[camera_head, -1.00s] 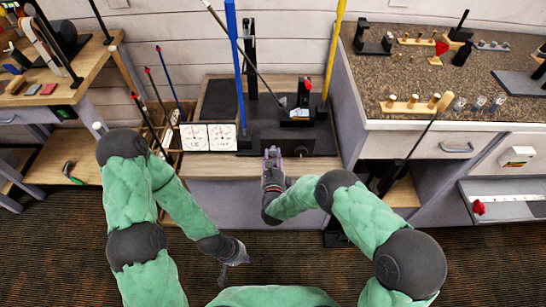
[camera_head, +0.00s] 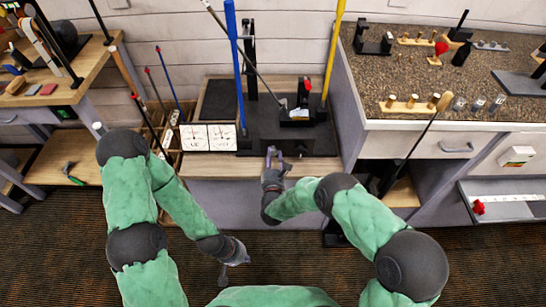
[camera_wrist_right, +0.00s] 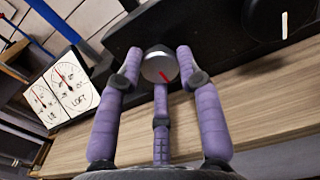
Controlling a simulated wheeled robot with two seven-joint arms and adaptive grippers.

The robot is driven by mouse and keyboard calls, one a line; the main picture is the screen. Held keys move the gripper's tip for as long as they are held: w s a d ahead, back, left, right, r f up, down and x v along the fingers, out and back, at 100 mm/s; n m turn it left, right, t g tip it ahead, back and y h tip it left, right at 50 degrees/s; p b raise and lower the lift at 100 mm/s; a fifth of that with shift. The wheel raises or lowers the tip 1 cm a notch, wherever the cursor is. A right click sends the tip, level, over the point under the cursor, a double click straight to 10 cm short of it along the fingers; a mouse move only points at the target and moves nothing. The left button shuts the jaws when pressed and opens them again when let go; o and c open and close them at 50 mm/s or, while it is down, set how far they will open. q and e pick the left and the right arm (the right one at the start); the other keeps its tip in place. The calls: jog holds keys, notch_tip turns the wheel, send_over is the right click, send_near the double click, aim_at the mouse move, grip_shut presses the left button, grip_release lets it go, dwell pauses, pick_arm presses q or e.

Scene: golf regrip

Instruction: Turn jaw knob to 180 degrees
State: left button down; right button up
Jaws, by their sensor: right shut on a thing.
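The jaw knob, a small silver round knob (camera_wrist_right: 155,67) with a red line, sits on the front of the black machine base (camera_wrist_right: 195,45). Its red line points to the lower right in the right wrist view. My right gripper (camera_wrist_right: 159,62) has its purple fingers closed around the knob. In the head view the right gripper (camera_head: 274,155) reaches the front of the machine base and hides the knob. My left gripper (camera_head: 223,275) hangs low at the front, away from the machine; its finger opening is too small to judge.
Two white dial cards (camera_head: 208,137) stand left of the base; they read LIE and LOFT in the right wrist view. A black round part with a white line (camera_wrist_right: 278,18) is right of the knob. A blue pole (camera_head: 236,60) and yellow pole (camera_head: 334,50) rise nearby.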

jog(key=shift+s+d+f, duration=0.1)
jog(key=shift+s+f, duration=0.1)
jog(key=shift+f, duration=0.25)
jog(key=o, duration=1.1)
jog(key=shift+w, duration=0.15)
jog(key=shift+o, duration=0.2)
jog(key=shift+r, duration=0.1)
jog(key=s, duration=1.2)
